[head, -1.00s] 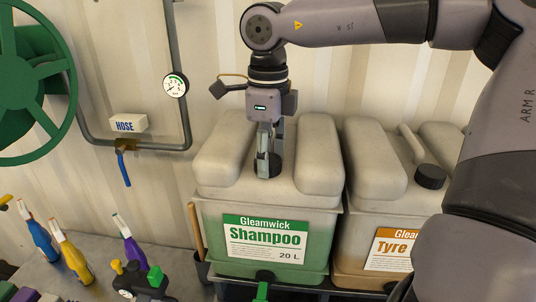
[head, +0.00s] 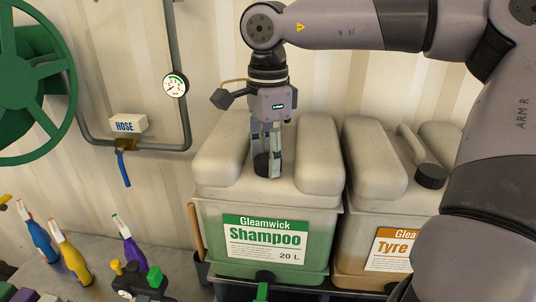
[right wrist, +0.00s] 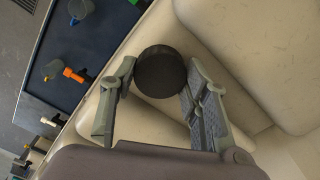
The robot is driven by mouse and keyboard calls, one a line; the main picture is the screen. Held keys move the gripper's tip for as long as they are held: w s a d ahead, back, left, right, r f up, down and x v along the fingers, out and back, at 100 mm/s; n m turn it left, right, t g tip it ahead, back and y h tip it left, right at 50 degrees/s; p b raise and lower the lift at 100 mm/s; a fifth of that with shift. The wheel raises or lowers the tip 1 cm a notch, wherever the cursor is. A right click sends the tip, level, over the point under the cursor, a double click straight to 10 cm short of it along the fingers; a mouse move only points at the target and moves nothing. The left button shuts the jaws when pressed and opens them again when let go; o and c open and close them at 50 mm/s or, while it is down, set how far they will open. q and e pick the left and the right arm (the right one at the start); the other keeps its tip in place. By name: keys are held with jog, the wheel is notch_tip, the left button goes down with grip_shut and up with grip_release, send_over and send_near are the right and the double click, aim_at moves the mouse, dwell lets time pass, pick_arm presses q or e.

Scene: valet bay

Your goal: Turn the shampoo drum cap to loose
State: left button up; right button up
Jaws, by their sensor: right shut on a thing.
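The shampoo drum (head: 318,222) is a pale, greenish 20 L canister with a green Shampoo label, standing against the wall. Its black round cap (head: 261,164) sits in the recess between the two top humps. My right gripper (head: 267,172) points straight down over the drum with its fingers on either side of the cap, shut on it. In the right wrist view the cap (right wrist: 160,72) lies between the two fingertips. The fingers partly hide the cap in the head view. I cannot tell from the frames how loose the cap is. My left gripper is not in view.
A tyre drum (head: 375,220) with a black cap (head: 430,176) stands close on the right. Spray bottles (head: 70,258) stand at lower left. A green hose reel (head: 30,80), a gauge (head: 174,86) and a hose tap (head: 125,146) are on the wall.

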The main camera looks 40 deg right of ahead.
jog(key=n, duration=0.3)
jog(key=shift+n, duration=0.3)
jog(key=n, duration=0.3)
jog(key=shift+r+n+p, duration=0.1)
jog(key=shift+n+p, duration=0.2)
jog(key=shift+p, duration=0.1)
jog(key=n, duration=0.3)
jog(key=shift+n, duration=0.4)
jog(key=shift+n+p, duration=0.45)
jog(key=shift+n, duration=1.55)
jog(key=shift+w, duration=0.1)
jog(key=o, duration=0.9)
jog(key=shift+c, duration=0.2)
